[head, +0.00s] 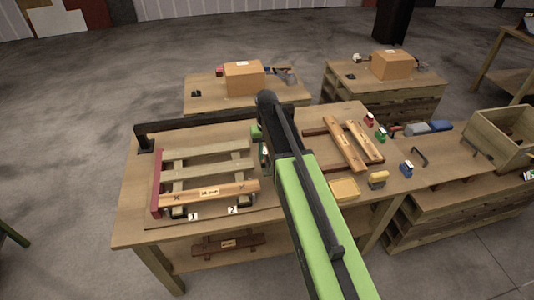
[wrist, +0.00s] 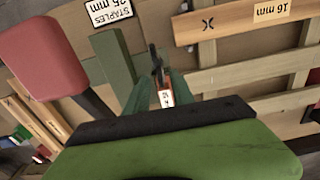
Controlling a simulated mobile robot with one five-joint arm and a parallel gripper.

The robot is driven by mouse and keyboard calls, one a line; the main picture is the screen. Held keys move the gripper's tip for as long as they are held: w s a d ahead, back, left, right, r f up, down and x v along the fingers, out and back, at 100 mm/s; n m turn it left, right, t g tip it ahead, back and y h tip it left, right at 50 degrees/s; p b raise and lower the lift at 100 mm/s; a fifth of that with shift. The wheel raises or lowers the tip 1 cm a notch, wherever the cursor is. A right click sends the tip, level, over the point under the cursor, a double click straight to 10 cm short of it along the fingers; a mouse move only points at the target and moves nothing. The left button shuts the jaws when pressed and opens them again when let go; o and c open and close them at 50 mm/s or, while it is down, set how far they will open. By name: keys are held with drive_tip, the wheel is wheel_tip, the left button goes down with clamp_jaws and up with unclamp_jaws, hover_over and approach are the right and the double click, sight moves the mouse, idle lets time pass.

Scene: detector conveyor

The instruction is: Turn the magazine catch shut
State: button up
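In the wrist view a small dark lever with an orange end and a white label (wrist: 166,98) shows in the middle. It may be the magazine catch. My gripper (wrist: 158,84) seems to have narrow dark-green sides left and right of it; contact and finger opening cannot be made out. A dark-green block (wrist: 112,58) and a red pad (wrist: 44,54) stand to the left of the lever. A label plate reading STAPLES (wrist: 109,11) lies above. In the head view my arm covers the gripper; a green part (head: 256,132) peeks out beside it.
A slatted wooden pallet (head: 205,172) lies left of my arm on the workbench (head: 135,225). A wooden crate (head: 497,137) stands at far right.

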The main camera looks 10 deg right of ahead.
wheel_tip(320, 180, up, 15)
drive_tip(key=p, duration=1.4)
drive_tip(key=shift+r, duration=0.15)
